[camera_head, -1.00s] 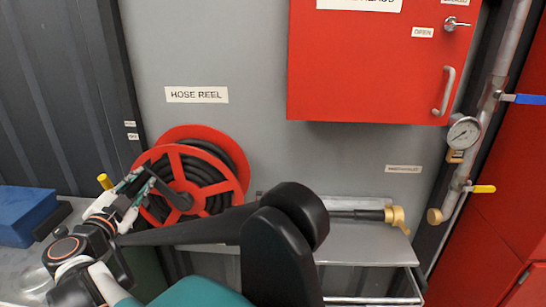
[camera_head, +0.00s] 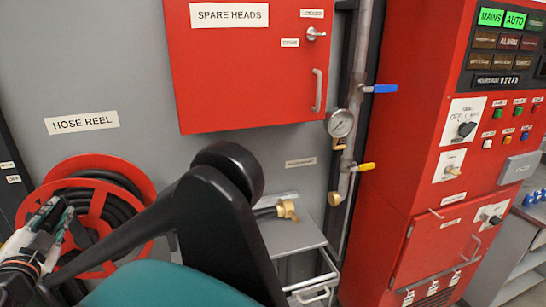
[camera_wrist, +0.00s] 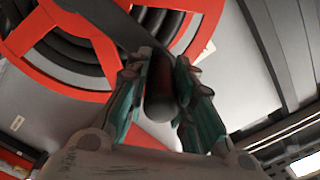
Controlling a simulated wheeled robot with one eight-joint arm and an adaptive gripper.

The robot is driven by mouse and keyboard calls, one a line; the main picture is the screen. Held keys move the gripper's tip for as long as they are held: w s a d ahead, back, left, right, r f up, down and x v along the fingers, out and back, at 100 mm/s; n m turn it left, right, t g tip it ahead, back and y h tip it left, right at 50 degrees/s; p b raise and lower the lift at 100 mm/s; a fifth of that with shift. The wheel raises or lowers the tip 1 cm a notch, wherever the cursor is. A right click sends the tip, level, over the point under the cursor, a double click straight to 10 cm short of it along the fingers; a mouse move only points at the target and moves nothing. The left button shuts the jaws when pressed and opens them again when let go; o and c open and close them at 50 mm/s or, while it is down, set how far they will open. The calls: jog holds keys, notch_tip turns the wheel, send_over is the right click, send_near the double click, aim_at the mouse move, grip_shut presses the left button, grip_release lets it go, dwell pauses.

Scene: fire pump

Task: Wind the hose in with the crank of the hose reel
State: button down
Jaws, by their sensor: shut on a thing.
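The red hose reel (camera_head: 98,172) with black hose (camera_head: 122,197) wound on it is mounted on the grey wall, at lower left in the head view. In the wrist view its red rim and spokes (camera_wrist: 75,40) fill the upper left. My gripper (camera_head: 62,212) is in front of the reel's left part. In the wrist view its teal fingers (camera_wrist: 160,85) are closed on the dark, cylindrical crank handle (camera_wrist: 160,98). The dark crank arm (camera_wrist: 100,18) runs up and left from there. My arm hides the lower part of the reel in the head view. The brass hose nozzle (camera_head: 287,210) sits at the shelf, right of my arm.
A red spare-heads cabinet (camera_head: 245,75) hangs above right of the reel. A pipe with a gauge (camera_head: 341,123) and blue (camera_head: 382,89) and yellow (camera_head: 365,167) levers stands farther right. A red control panel (camera_head: 440,130) is at the right. The grey shelf (camera_head: 290,240) is partly behind my arm.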

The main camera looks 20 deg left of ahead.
jog(key=shift+w+d+f+m, duration=0.15)
jog(key=shift+w+d+m, duration=0.35)
jog(key=shift+d+m, duration=0.3)
jog(key=shift+w+d+f+m, duration=0.15)
jog(key=shift+w+d+m, duration=0.35)
jog(key=shift+d+m, duration=0.3)
jog(key=shift+w+d+f+m, duration=0.15)
jog(key=shift+w+d+m, duration=0.35)
jog(key=shift+d+m, duration=0.25)
jog(key=shift+a, duration=0.1)
jog(key=c, duration=1.4)
grip_release()
jog(key=shift+s+a, duration=0.1)
jog(key=shift+a, duration=0.05)
jog(key=shift+o, duration=0.2)
